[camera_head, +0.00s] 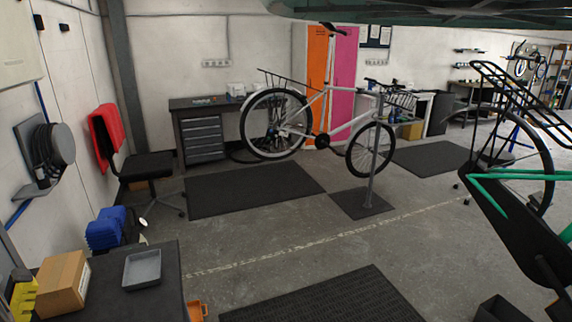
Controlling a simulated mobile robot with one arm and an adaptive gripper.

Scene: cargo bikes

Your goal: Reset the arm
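Neither my arm nor my gripper can be made out in the head view, so the gripper's opening and anything it may hold are hidden from me. The task names no other object.
A white bike (342,95) hangs on a repair stand (373,165). A black and green bike (505,195) fills the right side. A dark table (135,297) at lower left bears a grey tray (142,269) and a cardboard box (63,283). Grey floor between the mats is clear.

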